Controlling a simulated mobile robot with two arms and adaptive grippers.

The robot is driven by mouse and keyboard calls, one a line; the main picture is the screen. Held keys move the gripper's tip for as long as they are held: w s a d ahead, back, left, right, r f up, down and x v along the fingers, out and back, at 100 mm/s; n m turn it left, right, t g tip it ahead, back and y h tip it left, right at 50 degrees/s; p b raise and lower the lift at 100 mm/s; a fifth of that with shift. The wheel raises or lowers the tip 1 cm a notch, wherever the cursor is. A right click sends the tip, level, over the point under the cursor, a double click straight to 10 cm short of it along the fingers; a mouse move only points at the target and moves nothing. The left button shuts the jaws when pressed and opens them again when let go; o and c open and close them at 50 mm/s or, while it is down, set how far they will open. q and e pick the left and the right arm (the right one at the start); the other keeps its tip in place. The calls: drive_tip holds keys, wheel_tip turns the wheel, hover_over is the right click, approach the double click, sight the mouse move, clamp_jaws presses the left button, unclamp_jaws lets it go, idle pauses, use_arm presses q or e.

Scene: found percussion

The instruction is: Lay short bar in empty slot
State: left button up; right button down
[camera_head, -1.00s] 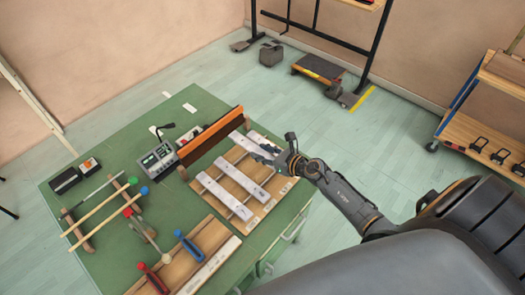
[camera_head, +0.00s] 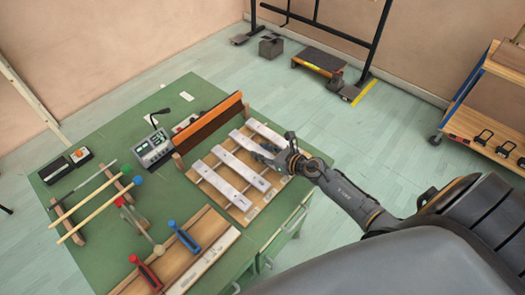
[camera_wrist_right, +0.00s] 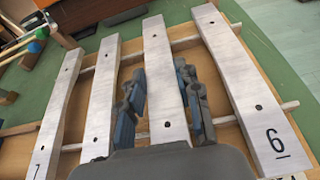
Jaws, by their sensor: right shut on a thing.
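Several pale metal bars lie side by side across rails on a wooden frame (camera_head: 243,219). My right gripper (camera_head: 268,154) is over the right end of this row. In the right wrist view the gripper (camera_wrist_right: 162,105) has one finger on each side of the third bar from the left (camera_wrist_right: 166,75) and is shut on it. This bar lies in line between a plain bar (camera_wrist_right: 103,85) and the bar marked 6 (camera_wrist_right: 237,85); the bar marked 7 (camera_wrist_right: 62,110) is at the far left. The gripper hides part of its near end. Whether it rests fully on the rails I cannot tell.
An orange-edged board (camera_head: 213,122) stands upright just behind the bars. A small grey device (camera_head: 154,149), mallets on a stand (camera_head: 78,226) and a second wooden frame (camera_head: 205,231) with blue and red-handled tools share the green table (camera_head: 122,116).

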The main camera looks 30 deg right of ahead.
drive_tip(key=shift+f+b, duration=0.35)
drive_tip(key=shift+b, duration=0.05)
idle(0.4)
drive_tip(key=c, duration=0.8)
unclamp_jaws()
drive_tip(key=shift+c, duration=0.2)
drive_tip(key=shift+s, duration=0.15)
